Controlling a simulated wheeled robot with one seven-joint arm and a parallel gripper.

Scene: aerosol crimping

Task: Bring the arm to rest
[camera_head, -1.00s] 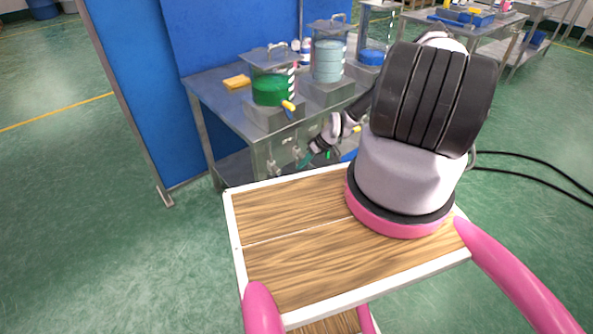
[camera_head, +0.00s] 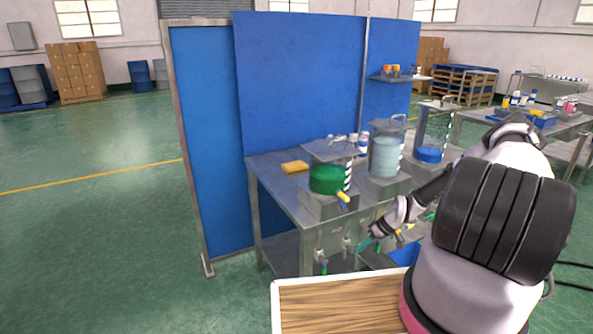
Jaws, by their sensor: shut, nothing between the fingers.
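My arm rises at the right of the head view, with a large black ribbed joint and white links. It reaches forward in front of the steel bench (camera_head: 279,205). My gripper (camera_head: 370,238) is small in the picture, pointing down and left near the bench's front side. It is shut and empty.
A blue partition (camera_head: 300,85) stands behind. Green floor (camera_head: 100,220) is open at left.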

